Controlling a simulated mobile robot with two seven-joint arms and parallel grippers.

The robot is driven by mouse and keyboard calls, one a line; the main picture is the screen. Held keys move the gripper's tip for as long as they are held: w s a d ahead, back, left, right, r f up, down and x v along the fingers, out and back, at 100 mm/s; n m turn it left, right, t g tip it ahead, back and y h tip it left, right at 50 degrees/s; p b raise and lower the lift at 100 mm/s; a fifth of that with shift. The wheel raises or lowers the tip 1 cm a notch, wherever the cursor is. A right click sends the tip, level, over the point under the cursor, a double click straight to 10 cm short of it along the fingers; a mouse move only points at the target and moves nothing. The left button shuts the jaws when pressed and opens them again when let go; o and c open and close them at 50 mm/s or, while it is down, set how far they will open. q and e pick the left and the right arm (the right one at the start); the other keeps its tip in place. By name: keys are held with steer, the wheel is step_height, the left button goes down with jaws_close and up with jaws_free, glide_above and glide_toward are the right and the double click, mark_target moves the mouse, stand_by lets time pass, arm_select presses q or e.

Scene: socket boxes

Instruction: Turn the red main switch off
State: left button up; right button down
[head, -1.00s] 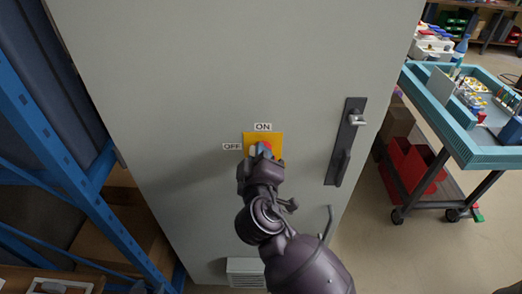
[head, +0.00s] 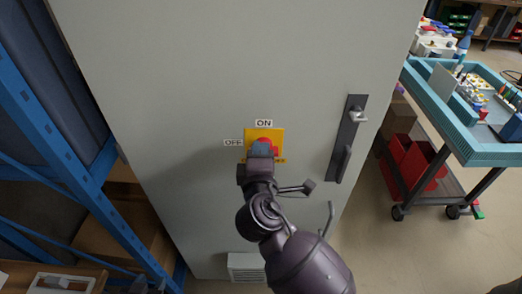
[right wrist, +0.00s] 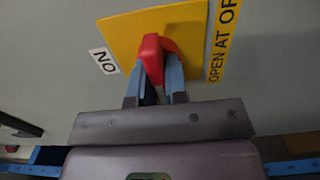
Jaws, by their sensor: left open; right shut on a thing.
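The red main switch (head: 264,142) sits on a yellow plate (head: 277,134) on the grey cabinet door. An ON label (head: 263,123) is above the plate and an OFF label (head: 233,143) is to its left. My right gripper (head: 262,149) covers the lower part of the switch. In the right wrist view, the fingers of my right gripper (right wrist: 158,78) are shut on the red handle (right wrist: 151,58); the exact angle of the handle is hard to tell. My left gripper (head: 149,286) shows only in part at the bottom left edge, open and empty, away from the switch.
A door handle (head: 346,140) is on the right of the cabinet door. A blue shelf rack (head: 85,170) stands close on the left. A teal cart (head: 462,137) with red bins (head: 412,160) stands on the right.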

stand_by(0.4)
steer(key=c, duration=1.1)
jaws_free()
steer(key=shift+c, duration=0.2)
steer(key=s+b, duration=0.2)
steer(key=s, duration=0.9)
steer(key=shift+w+a, duration=0.1)
